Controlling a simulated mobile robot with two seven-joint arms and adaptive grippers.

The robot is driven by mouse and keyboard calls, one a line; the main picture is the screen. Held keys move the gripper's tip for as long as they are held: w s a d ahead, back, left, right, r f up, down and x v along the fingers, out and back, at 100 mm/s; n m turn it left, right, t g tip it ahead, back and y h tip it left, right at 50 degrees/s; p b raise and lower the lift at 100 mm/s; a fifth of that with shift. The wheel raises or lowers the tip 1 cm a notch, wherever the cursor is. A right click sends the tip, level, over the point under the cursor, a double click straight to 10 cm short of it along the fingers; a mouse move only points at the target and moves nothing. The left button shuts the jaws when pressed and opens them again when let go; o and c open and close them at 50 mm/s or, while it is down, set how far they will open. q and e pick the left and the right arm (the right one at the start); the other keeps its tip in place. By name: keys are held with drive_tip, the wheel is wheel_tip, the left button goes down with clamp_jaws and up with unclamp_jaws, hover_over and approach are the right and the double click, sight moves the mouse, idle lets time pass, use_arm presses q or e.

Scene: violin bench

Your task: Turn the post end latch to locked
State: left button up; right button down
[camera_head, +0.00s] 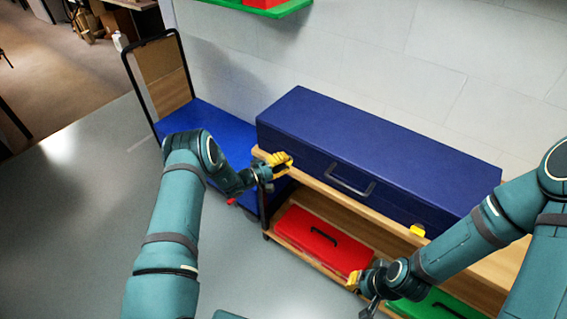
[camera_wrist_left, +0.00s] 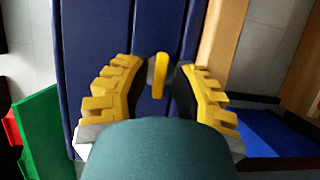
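A long dark blue case (camera_head: 370,150) lies on a wooden shelf, its front marked by a seam and a grey handle (camera_head: 350,180). My left gripper (camera_head: 276,162) is at the left end of the case front. In the left wrist view, a small yellow latch (camera_wrist_left: 158,76) stands between the open yellow fingers, with a gap to each. Its long side runs roughly along the case seam. In the head view this gripper hides that latch. Another yellow latch (camera_head: 417,230) shows toward the right end of the case. My right gripper (camera_head: 361,293) looks open and empty, low before the shelf.
A red case (camera_head: 320,238) and a green case (camera_head: 440,305) lie on the lower shelf. A blue platform with an upright black-framed wooden panel (camera_head: 165,92) stands at the left. A tiled wall is close behind. The grey floor at left is clear.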

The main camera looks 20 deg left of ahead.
use_arm(q)
clamp_jaws()
drive_tip(key=n+t+b, duration=0.1)
drive_tip(key=n+b, duration=0.1)
drive_tip(key=n, duration=0.2)
drive_tip(key=n+t+b, duration=0.2)
drive_tip(key=n, duration=0.3)
drive_tip(key=n+t+b, duration=0.2)
drive_tip(key=n+b, duration=0.1)
drive_tip(key=n, duration=0.2)
drive_tip(key=shift+f+y, duration=0.1)
drive_tip(key=shift+y, duration=0.2)
drive_tip(key=shift+d+n+t+y+p, duration=0.1)
drive_tip(key=shift+n+t+y+p, duration=0.5)
drive_tip(key=shift+n, duration=1.45)
drive_tip(key=shift+d+n+t+y+p, duration=0.15)
drive_tip(key=shift+n+t+y, duration=0.85)
drive_tip(key=shift+n, duration=1.05)
drive_tip(key=shift+a+n, duration=0.1)
drive_tip(key=shift+n, duration=0.2)
